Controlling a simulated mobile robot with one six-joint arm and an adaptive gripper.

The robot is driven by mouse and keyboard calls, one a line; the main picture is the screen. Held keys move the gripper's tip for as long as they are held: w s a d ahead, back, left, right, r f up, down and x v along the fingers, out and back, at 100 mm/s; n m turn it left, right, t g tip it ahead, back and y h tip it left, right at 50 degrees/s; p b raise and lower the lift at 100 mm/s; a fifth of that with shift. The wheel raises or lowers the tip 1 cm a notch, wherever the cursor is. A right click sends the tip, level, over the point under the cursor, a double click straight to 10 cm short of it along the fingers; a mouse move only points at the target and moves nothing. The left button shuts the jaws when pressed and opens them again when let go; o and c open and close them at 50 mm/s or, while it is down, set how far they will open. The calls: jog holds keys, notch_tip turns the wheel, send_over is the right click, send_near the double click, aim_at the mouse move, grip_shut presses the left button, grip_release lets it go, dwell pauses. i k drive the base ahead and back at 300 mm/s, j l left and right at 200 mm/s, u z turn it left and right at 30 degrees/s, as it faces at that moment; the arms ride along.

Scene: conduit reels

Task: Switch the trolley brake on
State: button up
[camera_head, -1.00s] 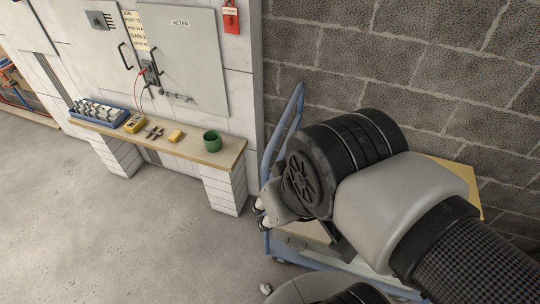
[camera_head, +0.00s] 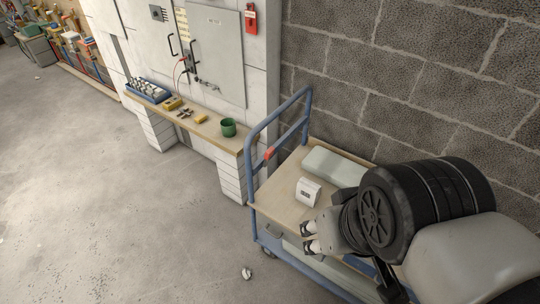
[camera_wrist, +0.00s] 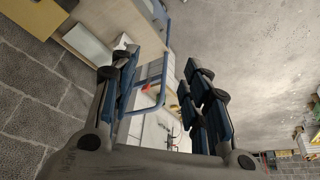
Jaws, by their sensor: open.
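The trolley (camera_head: 262,133) has a blue tube frame and a pale wooden deck (camera_head: 283,187), and stands by the block wall. A small red lever-like part (camera_head: 269,153) sits on its upright handle frame, at the left end. This red part also shows in the wrist view (camera_wrist: 147,88), between my fingers but farther off. My gripper (camera_head: 309,237) is open and empty, near the trolley's front long side and to the right of the red part. In the wrist view its blue-padded fingers (camera_wrist: 162,66) are spread apart. I cannot tell the red part's position setting.
A white box (camera_head: 308,192) and a long grey-green case (camera_head: 334,165) lie on the deck. The floor in front is clear except for small scraps (camera_head: 246,273).

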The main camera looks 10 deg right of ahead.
aim_at(269, 152)
jog(key=i+j+z, duration=0.15)
jog(key=z, duration=0.35)
jog(key=i+j+z, duration=0.1)
jog(key=z, duration=0.4)
jog(key=i+j+z, duration=0.15)
jog(key=j, duration=0.55)
jog(key=i+j+z, duration=0.15)
jog(key=j, duration=0.6)
jog(key=i+j+z, duration=0.2)
jog(key=j, duration=0.55)
jog(key=j+z, duration=0.15)
jog(key=j, duration=1.05)
jog(key=i+j, duration=0.1)
jog(key=j, duration=0.45)
